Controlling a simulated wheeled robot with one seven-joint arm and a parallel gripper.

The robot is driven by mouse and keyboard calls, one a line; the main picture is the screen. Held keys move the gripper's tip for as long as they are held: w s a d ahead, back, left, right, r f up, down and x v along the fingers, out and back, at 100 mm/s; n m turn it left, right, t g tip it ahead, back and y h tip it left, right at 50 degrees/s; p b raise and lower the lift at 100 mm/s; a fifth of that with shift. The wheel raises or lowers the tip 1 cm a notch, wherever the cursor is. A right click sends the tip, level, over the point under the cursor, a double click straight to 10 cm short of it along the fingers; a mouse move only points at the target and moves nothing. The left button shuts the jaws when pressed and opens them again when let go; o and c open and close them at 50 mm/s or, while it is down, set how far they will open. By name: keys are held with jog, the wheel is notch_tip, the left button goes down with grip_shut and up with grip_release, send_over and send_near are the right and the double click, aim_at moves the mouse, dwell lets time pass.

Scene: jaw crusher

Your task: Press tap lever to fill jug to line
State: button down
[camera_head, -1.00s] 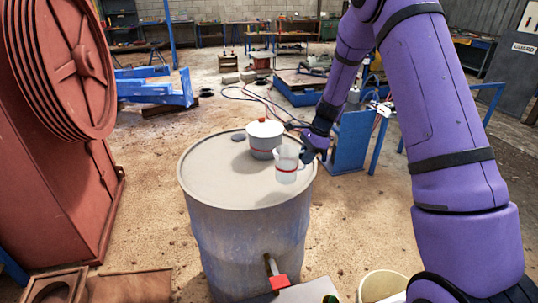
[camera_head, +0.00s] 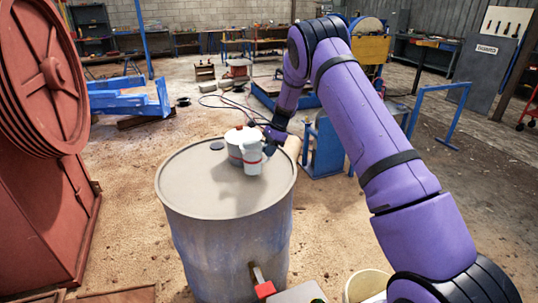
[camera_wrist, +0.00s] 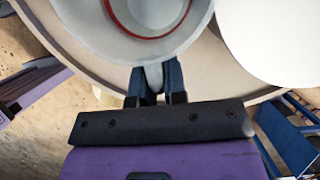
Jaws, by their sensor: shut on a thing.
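The translucent white jug (camera_head: 253,161) with a red line is over the far part of the drum top (camera_head: 200,180). I cannot tell if its base touches the drum. My gripper (camera_head: 271,146) is on its right side. In the wrist view, my gripper (camera_wrist: 157,88) is shut on the jug's handle, and the jug (camera_wrist: 112,38) shows from above with its red ring. The tap has a red lever (camera_head: 265,289) and sits low on the drum's front. No liquid can be made out in the jug.
A white pot (camera_head: 234,138) stands close beside the jug, partly hidden by it. A pale bucket (camera_head: 366,284) is right of the drum's foot. A red machine with a flywheel (camera_head: 45,65) stands at left.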

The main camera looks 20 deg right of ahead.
jog(key=shift+f, duration=0.9)
jog(key=shift+f, duration=0.15)
jog(key=c, duration=1.2)
grip_release()
jog(key=shift+o, duration=0.2)
jog(key=v, duration=1.2)
